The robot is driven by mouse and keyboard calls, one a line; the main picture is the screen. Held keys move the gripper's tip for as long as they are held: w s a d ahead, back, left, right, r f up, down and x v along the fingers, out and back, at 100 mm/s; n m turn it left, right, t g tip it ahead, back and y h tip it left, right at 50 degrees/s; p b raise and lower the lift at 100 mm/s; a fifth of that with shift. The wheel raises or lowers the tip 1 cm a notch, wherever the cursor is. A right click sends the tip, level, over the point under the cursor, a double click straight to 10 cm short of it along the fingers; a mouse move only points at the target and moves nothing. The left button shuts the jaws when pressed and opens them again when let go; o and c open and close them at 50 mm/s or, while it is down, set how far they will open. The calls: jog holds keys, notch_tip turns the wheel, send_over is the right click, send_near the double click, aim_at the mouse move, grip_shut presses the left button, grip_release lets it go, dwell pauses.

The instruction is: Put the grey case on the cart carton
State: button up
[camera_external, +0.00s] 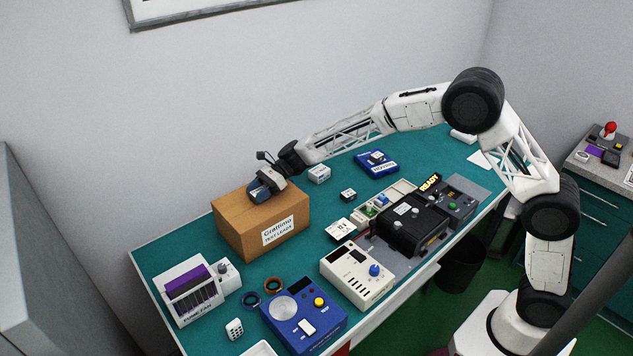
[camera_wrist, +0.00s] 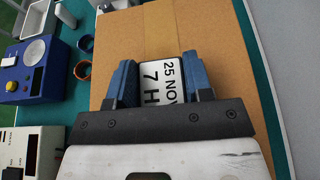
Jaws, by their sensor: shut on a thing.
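The cardboard carton (camera_external: 232,225), labelled "Grattimo test leads", stands on the green bench at the left. Its brown top fills much of the wrist view (camera_wrist: 215,40). My gripper (camera_external: 262,190) is over the carton's top. In the wrist view, its blue fingers (camera_wrist: 159,84) are shut on a small case (camera_wrist: 158,75), taken as the grey case, whose white label reads "25 NOV 7 H". The case is over the carton top, inside its edges. I cannot tell whether it touches the cardboard. In the external view the fingers largely hide it.
A blue device (camera_external: 303,315) and a cream meter (camera_external: 357,275) stand in front of the carton. A small grey-white box (camera_external: 319,173) sits behind right, near a blue box (camera_external: 377,163). A black unit (camera_external: 410,225) is at centre right.

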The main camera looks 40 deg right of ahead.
jog(key=shift+f, duration=0.15)
jog(key=o, duration=0.9)
jog(key=shift+o, duration=0.2)
jog(key=shift+d+r, duration=0.35)
jog(key=shift+d, duration=0.1)
jog(key=v, duration=1.1)
jog(key=shift+d, duration=0.1)
